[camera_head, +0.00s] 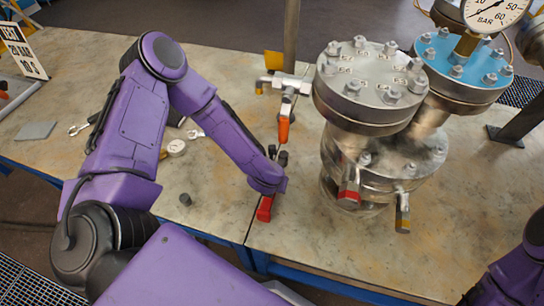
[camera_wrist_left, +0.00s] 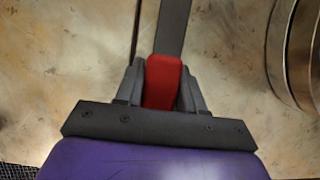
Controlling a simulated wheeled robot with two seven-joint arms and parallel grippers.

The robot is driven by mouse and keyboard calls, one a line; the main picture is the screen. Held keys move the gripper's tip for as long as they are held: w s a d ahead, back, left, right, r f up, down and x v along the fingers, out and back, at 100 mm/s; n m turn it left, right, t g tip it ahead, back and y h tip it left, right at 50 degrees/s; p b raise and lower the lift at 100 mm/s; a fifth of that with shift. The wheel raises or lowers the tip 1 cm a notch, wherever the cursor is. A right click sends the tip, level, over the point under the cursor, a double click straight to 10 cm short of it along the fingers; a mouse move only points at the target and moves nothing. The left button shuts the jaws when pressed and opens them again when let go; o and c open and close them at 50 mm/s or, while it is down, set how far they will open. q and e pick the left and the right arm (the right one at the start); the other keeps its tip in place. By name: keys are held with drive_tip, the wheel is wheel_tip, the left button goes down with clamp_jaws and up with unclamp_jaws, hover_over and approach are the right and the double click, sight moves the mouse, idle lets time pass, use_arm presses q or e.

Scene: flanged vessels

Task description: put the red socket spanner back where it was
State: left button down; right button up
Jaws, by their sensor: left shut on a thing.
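My left gripper (camera_head: 277,157) is shut on the red socket spanner's handle (camera_head: 265,207), over the worktable near the seam, left of the flanged vessel (camera_head: 380,85). In the left wrist view the red handle (camera_wrist_left: 163,82) sits between the two dark fingers, and a dark grey bar runs from it towards the top of the picture. The purple forearm hides part of the spanner in the head view, so its far end is unclear there. My right gripper is out of view; only part of the right arm shows at lower right.
An orange-handled tool (camera_head: 283,130) is just beyond my left gripper, by a metal post (camera_head: 291,35). A blue flange with a gauge (camera_head: 494,12) stands at right. The front table is mostly clear.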

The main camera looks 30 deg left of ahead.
use_arm(q)
drive_tip(key=shift+f+b, duration=0.3)
drive_tip(key=shift+f, duration=0.05)
drive_tip(key=c, duration=0.6)
unclamp_jaws()
drive_tip(key=v, duration=1)
drive_tip(key=shift+s+r+p, duration=0.15)
drive_tip(key=shift+r+p, duration=0.1)
drive_tip(key=shift+p, duration=0.1)
